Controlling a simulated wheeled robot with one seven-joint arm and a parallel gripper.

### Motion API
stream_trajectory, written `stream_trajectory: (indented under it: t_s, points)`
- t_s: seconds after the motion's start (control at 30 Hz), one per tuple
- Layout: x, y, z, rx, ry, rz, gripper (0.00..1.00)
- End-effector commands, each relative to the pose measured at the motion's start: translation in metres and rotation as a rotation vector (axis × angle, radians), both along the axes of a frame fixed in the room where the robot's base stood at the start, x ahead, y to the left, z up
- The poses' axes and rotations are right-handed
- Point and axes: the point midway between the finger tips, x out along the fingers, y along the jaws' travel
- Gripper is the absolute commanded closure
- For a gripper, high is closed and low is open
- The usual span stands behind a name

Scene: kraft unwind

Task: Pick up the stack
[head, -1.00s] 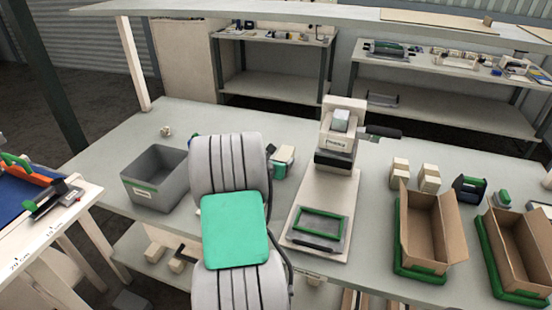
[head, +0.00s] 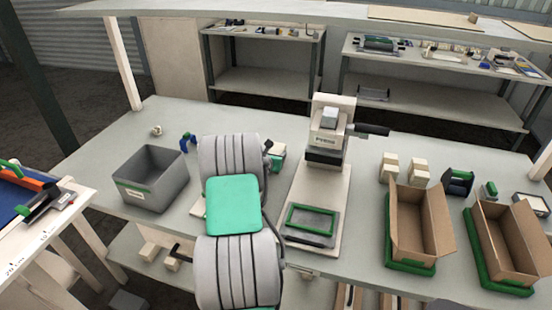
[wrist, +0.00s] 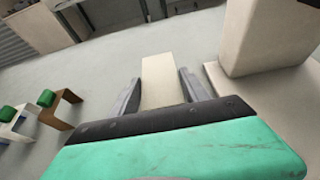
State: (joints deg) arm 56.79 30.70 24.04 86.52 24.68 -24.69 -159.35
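A pale, flat-sided block (wrist: 163,80), perhaps the stack, shows in the wrist view between the two grey fingers of my gripper (wrist: 161,92). The fingers stand apart on either side of it, with narrow gaps visible. I cannot make out separate layers in it. In the head view my arm hides this block and the fingers; only part of my teal and black gripper housing shows, left of the press (head: 328,140).
A grey bin (head: 152,180) stands on the bench to the left, with a blue bracket (head: 188,142) behind it. Two open cardboard boxes (head: 420,225) (head: 508,240) and small pale block piles (head: 389,167) (head: 419,173) are at the right. The press column (wrist: 262,35) is close on the wrist view's right.

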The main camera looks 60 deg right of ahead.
Motion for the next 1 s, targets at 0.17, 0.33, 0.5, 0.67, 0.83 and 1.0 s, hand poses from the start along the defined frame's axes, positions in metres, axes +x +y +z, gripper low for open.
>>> stream_trajectory:
  t_s: [0.17,0.33,0.5,0.67,0.83,1.0]
  points:
    - [0.000,0.000,0.000,0.000,0.000,0.000,0.62]
    - [0.000,0.000,0.000,0.000,0.000,0.000,0.76]
    - [0.000,0.000,0.000,0.000,0.000,0.000,0.90]
    - [0.000,0.000,0.001,-0.001,0.000,0.000,0.95]
    - [0.000,0.000,0.002,-0.002,-0.001,0.000,0.95]
    - [0.000,-0.001,0.018,-0.005,-0.003,-0.001,0.95]
